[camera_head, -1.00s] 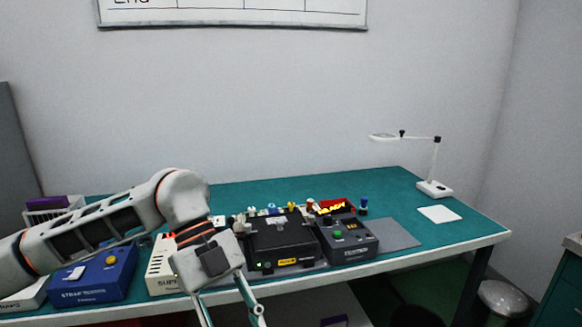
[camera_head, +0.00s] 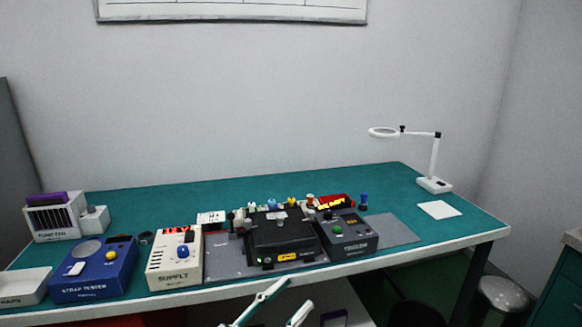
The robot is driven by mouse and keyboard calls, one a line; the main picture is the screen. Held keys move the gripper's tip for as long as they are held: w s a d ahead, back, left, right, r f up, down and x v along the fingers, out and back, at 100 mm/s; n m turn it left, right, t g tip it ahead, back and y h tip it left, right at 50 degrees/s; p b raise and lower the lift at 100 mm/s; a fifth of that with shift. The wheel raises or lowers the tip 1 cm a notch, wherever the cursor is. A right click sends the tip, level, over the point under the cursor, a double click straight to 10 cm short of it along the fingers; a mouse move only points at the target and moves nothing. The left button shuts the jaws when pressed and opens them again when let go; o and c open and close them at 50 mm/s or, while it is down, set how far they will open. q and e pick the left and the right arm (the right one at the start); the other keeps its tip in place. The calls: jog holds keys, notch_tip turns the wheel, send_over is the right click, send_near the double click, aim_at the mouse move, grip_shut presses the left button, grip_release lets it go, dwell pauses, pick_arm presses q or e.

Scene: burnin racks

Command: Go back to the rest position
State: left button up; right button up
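My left gripper (camera_head: 297,293) shows only as two pale fingers with teal sides at the bottom edge, in front of the table's front edge. The fingers stand apart with nothing seen between them, so it is open. The rest of my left arm is out of view. My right gripper is not in view.
The green table (camera_head: 300,191) holds a blue strap tester (camera_head: 93,270), a white supply box (camera_head: 174,262), a black fixture (camera_head: 282,240), a dark control box (camera_head: 346,236) and a white magnifier lamp (camera_head: 435,165). A bin (camera_head: 502,299) stands at right.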

pick_arm(q)
jog(key=s+a+f+n+y, duration=0.35)
jog(key=a+f+y, duration=0.35)
jog(key=f, duration=0.6)
jog(key=s+a+f+n+y, duration=0.2)
jog(key=a+f+n+y, duration=0.45)
jog(key=f, duration=0.75)
jog(key=s+a+f+g+y, duration=0.2)
jog(key=s+a+f, duration=0.4)
jog(key=s+f, duration=0.3)
jog(key=shift+s+f+m+g+y, duration=0.15)
jog(key=shift+f+m+g+y, duration=0.15)
jog(key=shift+f+g+y, duration=0.15)
jog(key=shift+a+r, duration=0.1)
jog(key=shift+c, duration=1)
